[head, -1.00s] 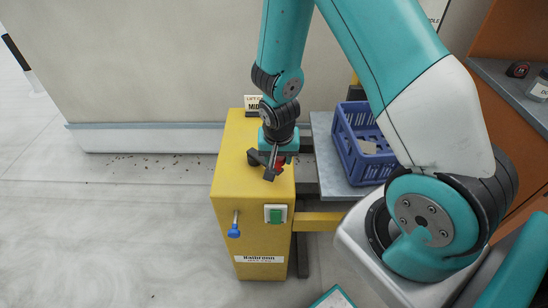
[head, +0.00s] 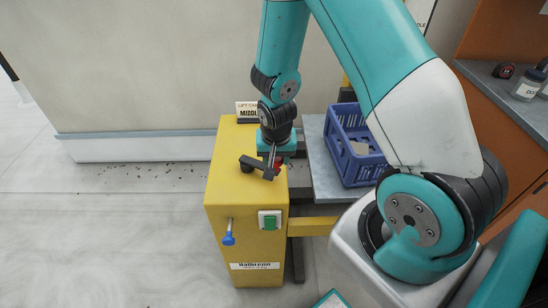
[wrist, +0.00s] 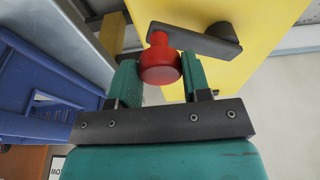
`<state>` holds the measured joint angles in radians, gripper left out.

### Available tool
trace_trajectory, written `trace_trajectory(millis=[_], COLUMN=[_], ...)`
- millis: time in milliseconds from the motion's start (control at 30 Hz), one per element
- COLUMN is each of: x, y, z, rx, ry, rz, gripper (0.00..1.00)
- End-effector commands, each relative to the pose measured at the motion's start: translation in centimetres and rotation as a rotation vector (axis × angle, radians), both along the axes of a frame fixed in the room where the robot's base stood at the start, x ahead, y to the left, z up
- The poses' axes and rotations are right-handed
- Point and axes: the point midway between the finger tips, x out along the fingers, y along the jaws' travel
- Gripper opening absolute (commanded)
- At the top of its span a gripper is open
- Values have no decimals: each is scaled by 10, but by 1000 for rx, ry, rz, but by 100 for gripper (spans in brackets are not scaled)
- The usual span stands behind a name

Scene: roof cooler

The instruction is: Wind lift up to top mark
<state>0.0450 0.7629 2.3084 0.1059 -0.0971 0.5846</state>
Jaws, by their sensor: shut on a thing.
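My gripper (head: 276,162) is shut on the red knob (wrist: 160,66) of a dark crank. The knob sits between the two teal fingers in the wrist view; in the head view it is mostly hidden. The crank arm (wrist: 203,42) runs from the knob to its hub (head: 247,164) on top of a yellow lift cabinet (head: 229,190). The cabinet's front carries a green button (head: 270,221) and a blue-tipped lever (head: 228,239). A grey platform (head: 317,150) beside the cabinet bears a blue crate (head: 353,170). No top mark is clearly visible.
A partly hidden sign (head: 248,108) beginning "LIFT CA" stands at the cabinet's back. A pale wall (head: 150,70) rises behind. The floor at left is clear apart from small dark scraps.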

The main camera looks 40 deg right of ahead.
Motion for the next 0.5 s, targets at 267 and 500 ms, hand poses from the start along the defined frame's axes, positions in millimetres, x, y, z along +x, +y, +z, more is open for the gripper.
trace_trajectory(millis=[267, 500], x=[-1, 6], y=[-9, -20], z=[-2, -2], rx=[-10, -9], ry=[13, 11], rz=[-8, -8], gripper=[16, 16])
